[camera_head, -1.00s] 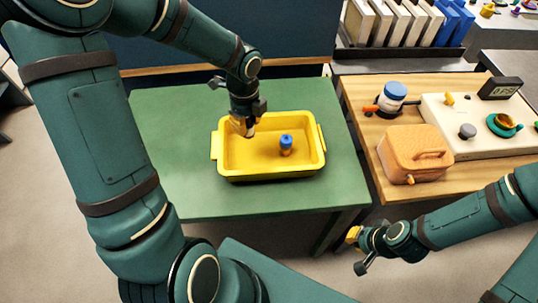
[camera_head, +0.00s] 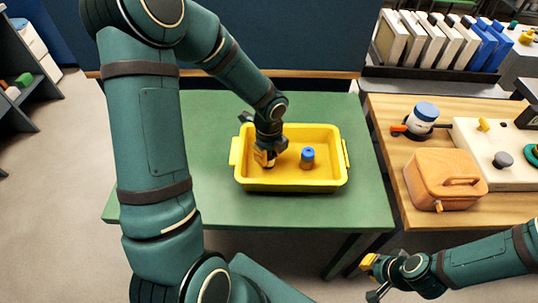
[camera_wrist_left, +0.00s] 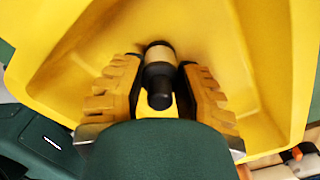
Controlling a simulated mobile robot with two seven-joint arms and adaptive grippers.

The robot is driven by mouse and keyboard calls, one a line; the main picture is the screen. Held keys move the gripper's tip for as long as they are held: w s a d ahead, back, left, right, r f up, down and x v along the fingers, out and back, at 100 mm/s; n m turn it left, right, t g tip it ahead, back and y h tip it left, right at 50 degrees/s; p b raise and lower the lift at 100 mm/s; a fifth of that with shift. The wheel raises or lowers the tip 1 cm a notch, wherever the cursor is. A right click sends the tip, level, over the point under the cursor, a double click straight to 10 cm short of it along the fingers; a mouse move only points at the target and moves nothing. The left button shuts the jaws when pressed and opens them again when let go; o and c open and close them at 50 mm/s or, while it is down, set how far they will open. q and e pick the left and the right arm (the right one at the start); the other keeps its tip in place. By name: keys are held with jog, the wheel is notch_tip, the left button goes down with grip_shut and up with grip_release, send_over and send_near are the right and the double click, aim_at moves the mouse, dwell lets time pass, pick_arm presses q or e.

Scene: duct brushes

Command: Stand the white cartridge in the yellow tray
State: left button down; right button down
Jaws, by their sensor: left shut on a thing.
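The white cartridge (camera_wrist_left: 160,52) has a pale body and a black end. It sits between the yellow finger pads of my left gripper (camera_wrist_left: 157,88), which is shut on it. In the head view my left gripper (camera_head: 265,158) is inside the left part of the yellow tray (camera_head: 290,187), pointing down. The cartridge is mostly hidden there by the fingers. In the wrist view the cartridge's pale end is close to the tray's yellow surface; I cannot tell whether it touches. My right gripper (camera_head: 368,263) hangs low at the front right, and its finger opening is unclear.
A blue-capped cartridge (camera_head: 307,157) stands in the tray, right of my left gripper. The green table (camera_head: 215,205) is otherwise bare. A wooden bench at the right holds an orange canister (camera_head: 440,178), a blue-lidded jar (camera_head: 424,115) and a white device.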

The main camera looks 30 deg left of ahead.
pick_arm(q)
jog(key=shift+f, duration=0.15)
jog(key=c, duration=0.7)
grip_release()
notch_tip(320, 180, up, 12)
jog(key=p, duration=0.4)
jog(key=shift+r, duration=0.25)
